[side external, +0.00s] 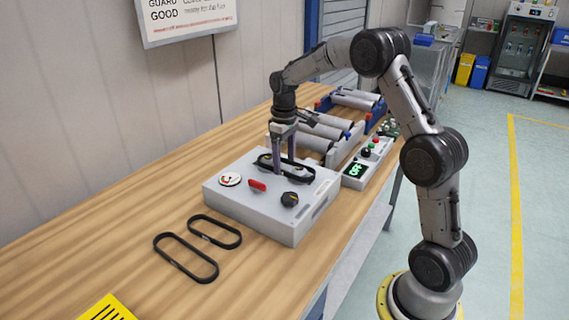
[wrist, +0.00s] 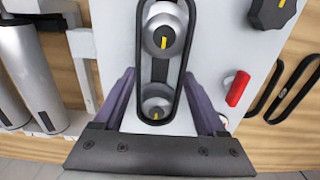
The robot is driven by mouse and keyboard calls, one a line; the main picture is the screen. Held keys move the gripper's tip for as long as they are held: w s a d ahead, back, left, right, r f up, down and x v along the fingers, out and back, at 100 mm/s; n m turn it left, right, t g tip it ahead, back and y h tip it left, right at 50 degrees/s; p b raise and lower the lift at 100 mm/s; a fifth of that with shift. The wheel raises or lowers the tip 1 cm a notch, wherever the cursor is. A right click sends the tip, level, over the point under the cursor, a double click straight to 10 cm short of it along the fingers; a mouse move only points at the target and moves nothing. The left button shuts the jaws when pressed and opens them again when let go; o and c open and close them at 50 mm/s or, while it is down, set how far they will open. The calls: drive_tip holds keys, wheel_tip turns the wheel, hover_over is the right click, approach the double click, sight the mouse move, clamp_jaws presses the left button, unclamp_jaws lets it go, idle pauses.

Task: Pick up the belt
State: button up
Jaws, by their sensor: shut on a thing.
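A black belt (side external: 303,177) lies as a long loop on top of the light grey box (side external: 245,205). In the wrist view the belt (wrist: 140,60) runs around two round metal pulleys (wrist: 164,36) with yellow marks. My gripper (side external: 281,167) points down over the box, with its fingers at the belt. In the wrist view my gripper (wrist: 158,74) has one purple finger on each outer side of the loop, shut on it. Two more black belts, a nearer one (side external: 184,261) and a farther one (side external: 214,234), lie flat on the wooden table in front of the box.
The box top also carries a red switch (side external: 257,186), a black knob (side external: 290,199) and a round dial (side external: 230,179). A roller conveyor (side external: 320,130) and a control panel (side external: 362,165) stand behind it. The table's left side (side external: 100,235) is clear.

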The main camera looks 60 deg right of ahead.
wheel_tip(320, 180, up, 2)
drive_tip(key=shift+r, duration=0.2)
drive_tip(key=s+a+r, duration=0.5)
drive_tip(key=s+r, duration=0.4)
drive_tip(key=s, duration=0.4)
drive_tip(key=shift+r, duration=0.4)
